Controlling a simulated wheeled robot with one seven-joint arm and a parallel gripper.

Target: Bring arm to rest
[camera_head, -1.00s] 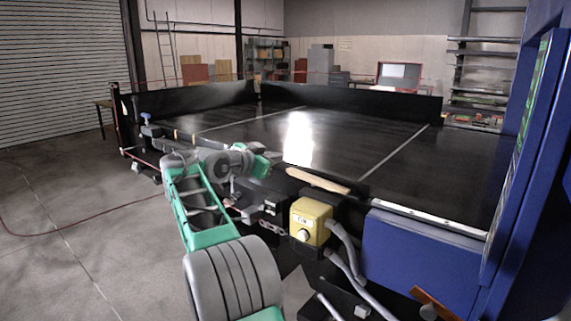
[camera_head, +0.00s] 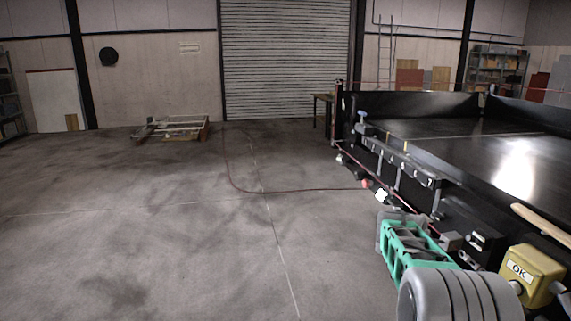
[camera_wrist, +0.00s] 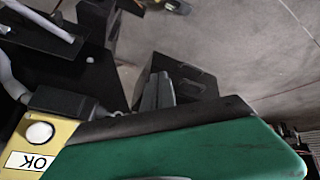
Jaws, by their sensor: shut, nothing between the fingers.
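My arm (camera_head: 416,247), with green and grey links, shows at the lower right of the head view, beside the near side of the black conveyor (camera_head: 480,135). I cannot make out the arm's end in that view. In the wrist view, my gripper (camera_wrist: 157,91) shows as grey fingers close together near the middle, shut and holding nothing. A green and dark part of my own arm fills the lower part of that view. The yellow box marked OK (camera_wrist: 22,145) is close by at the lower left; it also shows in the head view (camera_head: 532,275).
A wooden stick (camera_head: 541,222) lies on the conveyor's edge. A thin red hose (camera_head: 235,180) runs across the floor. A low frame (camera_head: 172,128) stands near the back wall, left of the roller door (camera_head: 285,60).

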